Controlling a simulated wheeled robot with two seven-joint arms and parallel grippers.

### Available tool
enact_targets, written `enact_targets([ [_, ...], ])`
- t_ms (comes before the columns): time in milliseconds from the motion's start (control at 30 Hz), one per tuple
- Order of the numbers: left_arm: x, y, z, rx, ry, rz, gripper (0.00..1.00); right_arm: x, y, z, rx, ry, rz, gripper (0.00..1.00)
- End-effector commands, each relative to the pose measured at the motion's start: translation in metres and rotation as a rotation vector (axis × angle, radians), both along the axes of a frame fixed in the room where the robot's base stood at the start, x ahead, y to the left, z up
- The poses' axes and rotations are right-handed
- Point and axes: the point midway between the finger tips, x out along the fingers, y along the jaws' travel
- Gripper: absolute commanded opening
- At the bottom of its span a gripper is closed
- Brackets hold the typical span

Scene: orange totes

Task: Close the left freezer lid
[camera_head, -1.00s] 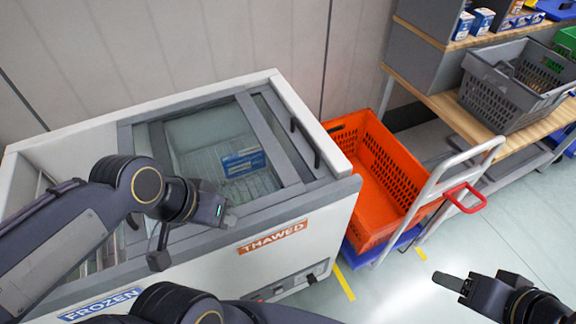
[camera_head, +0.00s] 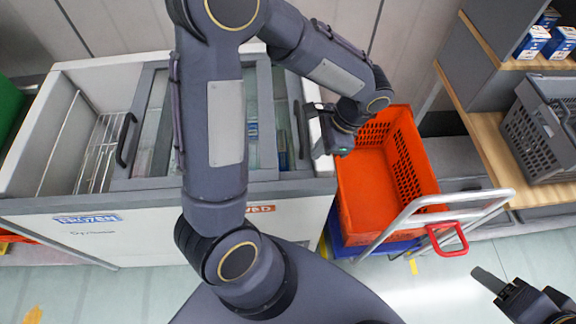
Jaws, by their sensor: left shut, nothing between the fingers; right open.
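The chest freezer (camera_head: 100,210) has a FROZEN label on its left half. Its left end is uncovered, showing a white interior and wire racks (camera_head: 95,160). A dark handle (camera_head: 127,140) stands at the left edge of the framed glass lids (camera_head: 150,130). A second dark handle (camera_head: 300,128) is at their right end. My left gripper (camera_head: 316,132) is shut and empty by the freezer's right rim, beside that right handle; I cannot tell if it touches it. My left arm hides the middle of the lids. My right gripper (camera_head: 488,282) is open and empty at the lower right.
An orange tote (camera_head: 375,195) on a cart with a red handle (camera_head: 447,240) stands right of the freezer. A wooden shelf with a grey basket (camera_head: 540,125) is further right. A green object (camera_head: 12,110) is at the far left.

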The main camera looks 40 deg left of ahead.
Motion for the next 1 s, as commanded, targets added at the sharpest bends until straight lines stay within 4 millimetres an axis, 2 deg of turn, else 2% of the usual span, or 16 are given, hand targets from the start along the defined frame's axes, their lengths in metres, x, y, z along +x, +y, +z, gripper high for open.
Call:
enact_targets([
  [433,-0.025,0.026,-0.085,-0.002,0.008,0.003,0.0,0.0,0.0,0.005,0.0,0.0,0.0,0.54],
  [500,-0.032,0.037,-0.079,-0.001,0.004,0.007,0.0,0.0,0.0,0.012,0.0,0.0,0.0,0.54],
  [700,-0.045,0.052,-0.08,-0.002,0.001,0.004,0.0,0.0,0.0,0.017,0.0,0.0,0.0,0.54],
  [1000,-0.048,0.056,-0.082,-0.002,0.001,0.003,0.0,0.0,0.0,0.017,0.0,0.0,0.0,0.54],
])
